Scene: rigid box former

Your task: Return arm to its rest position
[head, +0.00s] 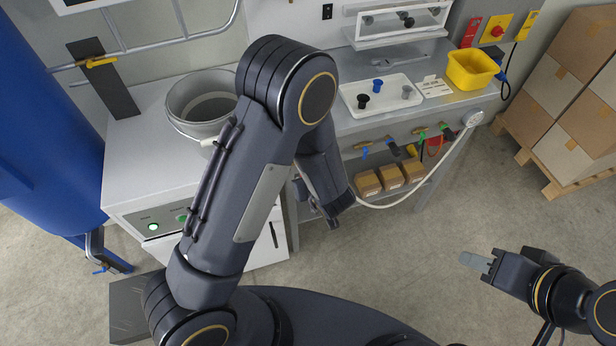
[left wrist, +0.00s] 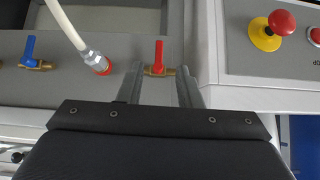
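My left arm comes in from the left in the head view and bends over the front of the workbench (head: 150,140). Its gripper (head: 335,222) hangs low in front of the bench, partly hidden by the arm. In the left wrist view the two fingers of the left gripper (left wrist: 160,85) stand apart with nothing held between them. A red-handled valve (left wrist: 158,58) shows beyond the gap; I cannot tell that anything touches it. My right gripper (head: 476,262) is at the lower right over open floor. Its grey fingertip shows nothing held, but the finger gap cannot be made out.
A grey pot (head: 203,98), a white tray (head: 382,95) with small knobs and a yellow bin (head: 471,69) stand on the bench. Brown boxes (head: 390,177) sit on a shelf below. A blue tank (head: 40,130) is at left, stacked cartons (head: 575,90) at right. Floor at lower right is clear.

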